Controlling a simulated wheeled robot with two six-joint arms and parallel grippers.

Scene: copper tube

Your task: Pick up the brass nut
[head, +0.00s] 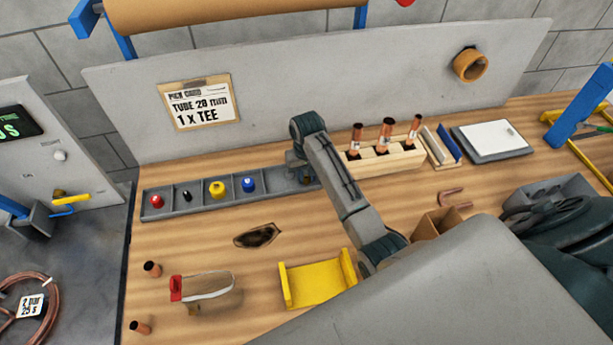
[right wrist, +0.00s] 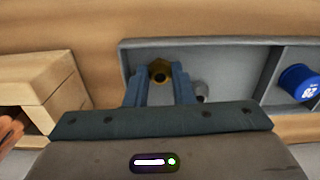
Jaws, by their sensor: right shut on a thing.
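The brass nut (right wrist: 159,71) is between the two blue fingers of my right gripper (right wrist: 160,78) in the right wrist view. The fingers are shut on it, at one end compartment of the grey parts tray (right wrist: 235,56). I cannot tell whether the nut still touches the tray floor. In the head view my right gripper (head: 298,168) is down at the right end of the tray (head: 170,208), mostly hidden behind my arm. My left gripper is not in view.
The tray also holds a blue cap (head: 248,185), a yellow part (head: 217,189), a small black part (head: 187,196) and a red part (head: 156,202). A wooden block (head: 385,162) with copper tubes stands close right. A yellow cradle (head: 316,282) is in front.

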